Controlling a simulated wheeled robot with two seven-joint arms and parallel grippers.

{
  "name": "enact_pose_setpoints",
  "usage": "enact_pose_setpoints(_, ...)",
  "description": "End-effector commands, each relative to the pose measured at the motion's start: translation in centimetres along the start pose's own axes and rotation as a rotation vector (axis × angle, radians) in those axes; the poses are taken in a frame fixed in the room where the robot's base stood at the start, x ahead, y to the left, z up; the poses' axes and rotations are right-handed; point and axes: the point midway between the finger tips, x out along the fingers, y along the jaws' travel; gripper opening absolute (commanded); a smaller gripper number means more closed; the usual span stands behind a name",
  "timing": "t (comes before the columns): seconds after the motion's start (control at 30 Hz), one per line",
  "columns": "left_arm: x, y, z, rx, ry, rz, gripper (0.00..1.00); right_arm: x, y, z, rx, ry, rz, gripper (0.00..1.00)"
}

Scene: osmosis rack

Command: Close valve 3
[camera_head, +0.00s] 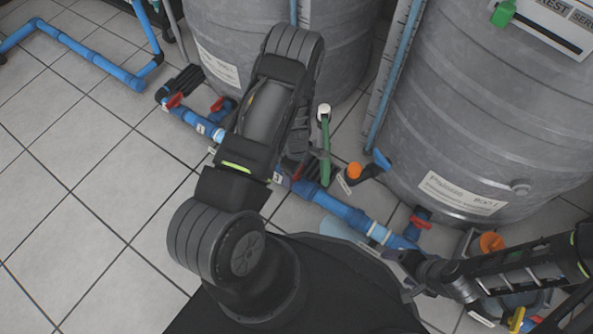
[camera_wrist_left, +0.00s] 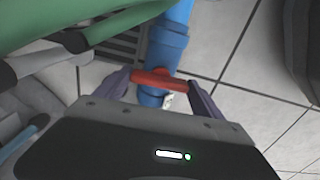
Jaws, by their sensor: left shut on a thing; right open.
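In the left wrist view a red valve handle (camera_wrist_left: 160,80) sits on a blue pipe (camera_wrist_left: 166,50). My left gripper (camera_wrist_left: 162,92) is shut on the handle, with one finger at each end. In the head view my left arm reaches down over the blue pipe line, and its gripper (camera_head: 300,168) is mostly hidden behind the wrist; the held handle is hidden there. A small white label (camera_head: 277,178) sits on the pipe beside it, its number too small to read surely. My right gripper (camera_head: 412,268) is open and empty at the lower right, near the pipe's right end.
Other red handles are at the pipe's left end (camera_head: 174,101) and right end (camera_head: 420,222).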

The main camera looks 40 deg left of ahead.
Motion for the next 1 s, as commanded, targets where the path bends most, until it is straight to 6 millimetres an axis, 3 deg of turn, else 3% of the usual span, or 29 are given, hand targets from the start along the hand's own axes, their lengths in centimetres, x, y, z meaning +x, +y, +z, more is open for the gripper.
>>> enact_pose_setpoints(0.57,-0.01,-0.01,-0.02,0.055,0.001,0.0,0.38,0.02,0.0,0.0,0.0,0.0,0.0,0.76)
enact_pose_setpoints(0.6,-0.01,-0.01,-0.03,0.055,0.001,0.0,0.79,0.02,0.01,0.0,0.0,0.0,0.0,0.76)
enact_pose_setpoints(0.87,0.0,-0.01,-0.01,0.053,0.0,0.0,1.0,0.02,0.01,0.0,0.0,0.0,0.0,0.76)
enact_pose_setpoints(1.0,0.0,-0.01,-0.01,0.052,0.0,0.0,1.0,0.02,0.0,0.0,0.0,0.0,0.0,0.76)
